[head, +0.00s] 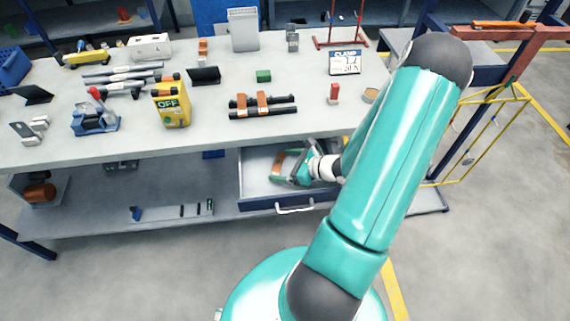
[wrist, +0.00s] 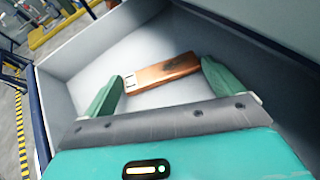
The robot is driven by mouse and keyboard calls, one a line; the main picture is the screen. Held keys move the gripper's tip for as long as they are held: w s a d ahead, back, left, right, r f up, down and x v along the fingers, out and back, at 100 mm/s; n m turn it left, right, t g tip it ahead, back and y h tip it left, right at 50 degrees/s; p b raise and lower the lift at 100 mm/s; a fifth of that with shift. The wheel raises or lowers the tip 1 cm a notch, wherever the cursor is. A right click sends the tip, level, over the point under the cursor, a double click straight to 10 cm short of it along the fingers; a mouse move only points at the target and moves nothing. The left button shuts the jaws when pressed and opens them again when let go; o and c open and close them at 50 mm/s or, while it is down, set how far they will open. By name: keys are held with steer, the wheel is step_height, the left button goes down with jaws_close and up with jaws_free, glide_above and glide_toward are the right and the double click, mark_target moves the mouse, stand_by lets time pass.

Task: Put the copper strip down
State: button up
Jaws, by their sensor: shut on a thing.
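The copper strip (wrist: 162,72) lies crosswise between the two green fingers of my gripper (wrist: 163,76) in the wrist view, with a small pale fitting at its left end. My gripper is shut on it, holding it by its ends. Both are inside the open drawer (head: 290,203) under the bench top. In the head view the copper strip (head: 277,163) shows small beside my gripper (head: 284,166). The pale drawer floor (wrist: 150,102) is beneath the strip; I cannot tell whether they touch.
The bench top (head: 220,140) overhangs the back of the drawer. It holds a yellow jug (head: 172,106), dark bars with copper pieces (head: 262,105), a red-topped stamp (head: 333,94) and a sign (head: 345,62). The drawer floor around the strip looks clear.

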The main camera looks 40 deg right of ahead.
steer(key=shift+f, duration=0.15)
steer(key=o, duration=0.9)
steer(key=shift+c, duration=0.2)
